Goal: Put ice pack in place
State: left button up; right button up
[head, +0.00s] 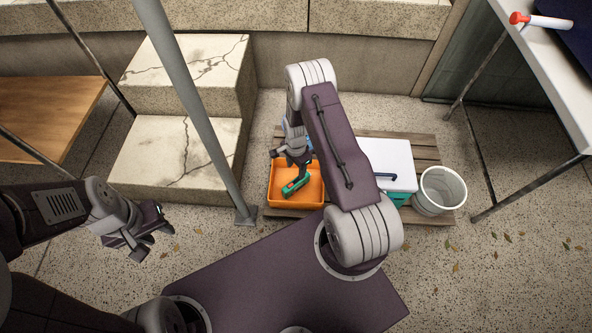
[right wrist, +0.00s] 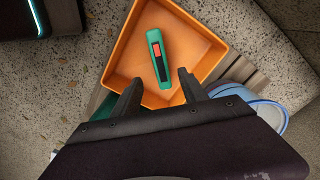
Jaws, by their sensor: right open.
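I cannot make out an ice pack for certain in either view. An orange bin (head: 274,193) stands on a wooden pallet, and it fills the middle of the right wrist view (right wrist: 122,62). A green tool with a red button (right wrist: 157,58) lies in it, also seen in the head view (head: 296,185). My right gripper (right wrist: 158,80) is open and empty above the near side of the bin. A white-lidded cooler with a teal body (head: 392,158) stands right of my right arm, partly hidden by it. My left gripper (head: 156,238) is open and empty over the floor at left.
A light grey bucket (head: 441,188) stands at the pallet's (head: 425,150) right end. A blue rounded container (right wrist: 270,108) shows beside the bin. A grey pole (head: 195,100) and stone steps (head: 165,165) are left of the bin. A white table (head: 560,75) is at far right.

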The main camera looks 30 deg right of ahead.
jog(key=s+a+r+n, duration=0.15)
jog(key=r+n, duration=0.25)
jog(key=r, duration=0.4)
jog(key=s+a+r+n, duration=0.1)
jog(key=a+r+n, duration=0.2)
jog(key=r, duration=0.5)
jog(key=s+a+r+n+t, duration=0.1)
jog(key=s+a+r+n, duration=0.2)
jog(key=s+r+n, duration=0.5)
jog(key=s+r, duration=0.2)
jog(key=s, duration=0.1)
jog(key=shift+s+r, duration=0.15)
jog(key=shift+r, duration=0.05)
jog(key=shift+a, duration=0.1)
